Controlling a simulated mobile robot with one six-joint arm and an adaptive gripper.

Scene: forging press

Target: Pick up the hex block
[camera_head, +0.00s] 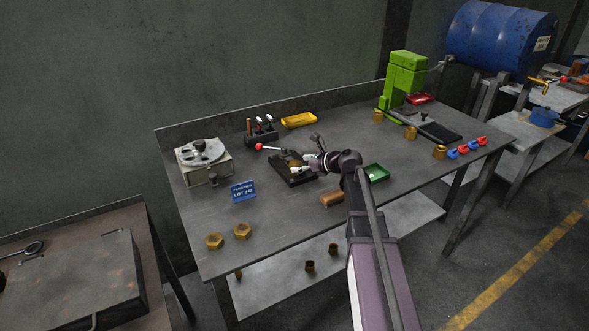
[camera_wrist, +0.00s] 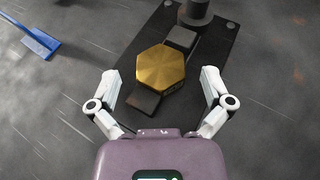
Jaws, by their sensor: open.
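A brass hex block (camera_wrist: 160,69) lies on a black press fixture (camera_wrist: 222,50) in the wrist view. In the head view it shows as a small brass patch (camera_head: 293,163), partly hidden by my gripper. My gripper (camera_wrist: 159,75) is open, with one white finger on either side of the block. The fingers look apart from the block, and their height above it is hard to judge. In the head view my gripper (camera_head: 300,170) is over the fixture (camera_head: 292,180) near the middle of the bench.
Two more brass hex pieces (camera_head: 214,240) lie at the bench's front left. A blue lot sign (camera_head: 243,191) stands left of the fixture. A green tray (camera_head: 376,173) and a copper-coloured cylinder (camera_head: 331,197) are near my arm. A green press (camera_head: 405,82) stands at the back right.

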